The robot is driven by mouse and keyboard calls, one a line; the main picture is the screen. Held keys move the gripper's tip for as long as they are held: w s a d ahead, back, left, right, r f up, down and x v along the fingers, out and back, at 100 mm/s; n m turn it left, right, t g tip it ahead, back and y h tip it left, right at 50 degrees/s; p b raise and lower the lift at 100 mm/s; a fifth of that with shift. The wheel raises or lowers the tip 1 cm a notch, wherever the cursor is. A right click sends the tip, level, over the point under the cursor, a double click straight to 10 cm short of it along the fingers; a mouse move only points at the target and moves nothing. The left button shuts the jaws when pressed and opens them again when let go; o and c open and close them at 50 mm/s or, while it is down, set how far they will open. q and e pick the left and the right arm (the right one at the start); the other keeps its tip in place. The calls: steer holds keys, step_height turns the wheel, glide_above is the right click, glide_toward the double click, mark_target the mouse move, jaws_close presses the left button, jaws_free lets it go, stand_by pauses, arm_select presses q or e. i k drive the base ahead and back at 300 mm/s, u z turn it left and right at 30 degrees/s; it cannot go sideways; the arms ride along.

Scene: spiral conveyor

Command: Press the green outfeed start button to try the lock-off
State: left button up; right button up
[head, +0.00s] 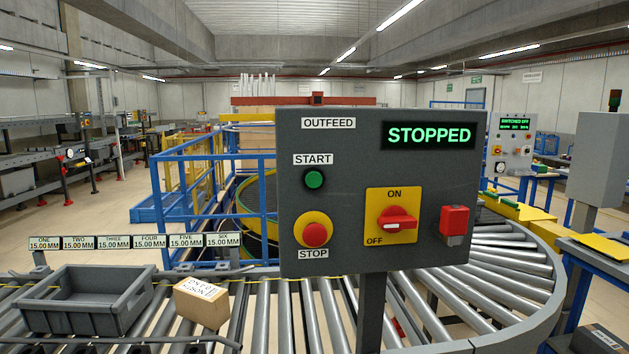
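The green start button (314,179) sits under a START label on the grey OUTFEED control panel (345,255). Below it is a red stop button (315,234) on a yellow surround. To the right, a red rotary switch (397,219) sits on a yellow plate marked ON and OFF; its handle lies about level. A red padlock-like block (454,220) is right of the switch. The display (428,135) reads STOPPED in green. Neither of my grippers shows in the head view.
A curved roller conveyor (490,285) runs below and behind the panel. On its left part lie an empty grey tray (75,318) and a cardboard box (201,303). Blue railings (215,160) stand behind. Another control panel (512,145) stands at the right.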

mark_target(313, 179)
steer(key=k, duration=0.5)
steer(key=u, duration=1.85)
steer(key=i, duration=1.05)
steer(key=z, duration=1.85)
